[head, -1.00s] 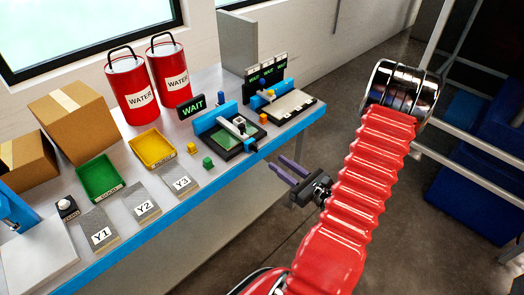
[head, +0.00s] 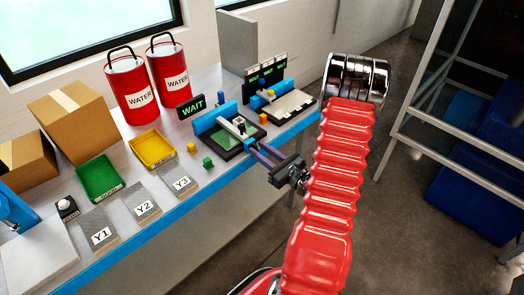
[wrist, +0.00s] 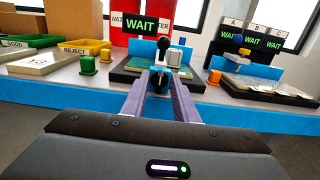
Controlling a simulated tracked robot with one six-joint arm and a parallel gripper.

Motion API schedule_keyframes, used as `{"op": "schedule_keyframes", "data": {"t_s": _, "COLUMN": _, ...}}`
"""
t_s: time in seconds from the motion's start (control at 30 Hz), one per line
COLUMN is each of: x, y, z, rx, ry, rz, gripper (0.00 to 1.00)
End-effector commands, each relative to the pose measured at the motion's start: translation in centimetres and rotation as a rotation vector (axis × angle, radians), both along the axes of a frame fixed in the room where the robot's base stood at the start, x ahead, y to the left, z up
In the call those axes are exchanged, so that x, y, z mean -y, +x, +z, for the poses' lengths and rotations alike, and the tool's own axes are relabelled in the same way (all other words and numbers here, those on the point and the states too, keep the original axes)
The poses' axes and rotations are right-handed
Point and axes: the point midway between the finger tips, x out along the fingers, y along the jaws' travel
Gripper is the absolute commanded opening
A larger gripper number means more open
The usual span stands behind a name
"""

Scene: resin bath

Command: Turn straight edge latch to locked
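The fixture (head: 218,145) is a dark base with a green board and a blue back rail on the bench. A pale straight edge (head: 232,127) with a black knob (wrist: 163,44) crosses the board. At its near end, a small dark and blue part (wrist: 158,82), which looks like the latch, shows between my fingertips in the wrist view. The fingers partly hide it, so I cannot tell its setting or any contact. My gripper (head: 259,154) is open, its two purple fingers apart, reaching the fixture's front edge from the aisle side.
A WAIT sign (head: 191,105) stands behind the fixture. A second station (head: 292,105) with several WAIT displays is to its right. Floor in front of the bench is clear.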

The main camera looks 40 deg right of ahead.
Motion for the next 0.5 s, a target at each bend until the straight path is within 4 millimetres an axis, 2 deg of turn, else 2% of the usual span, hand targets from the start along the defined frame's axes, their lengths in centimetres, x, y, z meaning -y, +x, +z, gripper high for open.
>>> {"op": "schedule_keyframes", "data": {"t_s": 0.23, "x": 0.01, "y": 0.02, "z": -0.01, "rx": 0.0, "ry": 0.0, "rz": 0.0, "gripper": 0.26}}
{"op": "schedule_keyframes", "data": {"t_s": 0.5, "x": 0.0, "y": 0.01, "z": 0.0, "rx": 0.0, "ry": 0.0, "rz": 0.0, "gripper": 0.07}}
